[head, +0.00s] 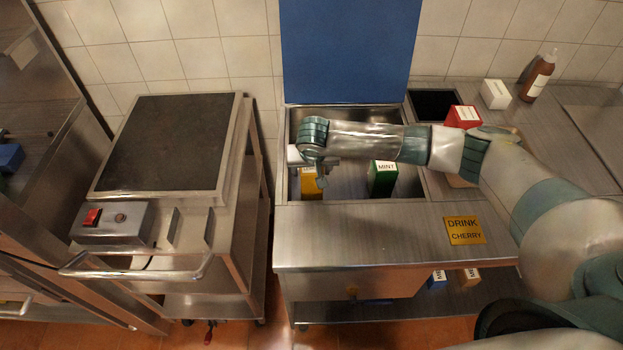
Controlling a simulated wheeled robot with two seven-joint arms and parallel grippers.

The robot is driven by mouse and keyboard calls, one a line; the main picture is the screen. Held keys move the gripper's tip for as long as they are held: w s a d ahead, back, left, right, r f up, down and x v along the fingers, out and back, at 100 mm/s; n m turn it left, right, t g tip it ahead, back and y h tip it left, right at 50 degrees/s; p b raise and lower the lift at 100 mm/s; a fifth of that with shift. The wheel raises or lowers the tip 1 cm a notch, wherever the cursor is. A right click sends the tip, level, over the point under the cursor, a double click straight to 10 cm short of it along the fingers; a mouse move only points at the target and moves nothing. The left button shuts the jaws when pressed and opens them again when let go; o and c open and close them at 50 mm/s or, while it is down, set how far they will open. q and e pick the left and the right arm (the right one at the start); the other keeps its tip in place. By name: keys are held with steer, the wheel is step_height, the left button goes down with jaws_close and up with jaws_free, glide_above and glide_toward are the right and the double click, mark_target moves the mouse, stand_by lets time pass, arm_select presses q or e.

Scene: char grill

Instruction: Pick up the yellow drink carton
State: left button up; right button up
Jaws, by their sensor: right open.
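The yellow drink carton (310,188) stands inside the open steel well of the counter, near its left wall. My right arm reaches in from the right across the well. My right gripper (322,178) is open and points down at the yellow carton, close above or beside its top. The gripper and wrist hide part of the carton, and I cannot tell whether they touch. My left gripper is not in view.
A green mint carton (383,180) stands in the same well, right of the yellow one. The well's blue lid (348,50) is raised behind. A red carton (463,117), a white carton (495,94) and a brown bottle (537,78) stand at the right. A yellow drink cherry sign (465,230) lies in front.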

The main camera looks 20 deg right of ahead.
steer(key=c, duration=1)
steer(key=shift+c, duration=0.2)
steer(key=shift+r, duration=0.4)
step_height(320, 180, up, 3)
steer(key=shift+r+b, duration=0.15)
steer(key=shift+b, duration=0.85)
steer(key=s+d+r+b, duration=0.3)
steer(key=d+r, duration=0.4)
steer(key=d, duration=0.4)
steer(key=shift+s, duration=0.55)
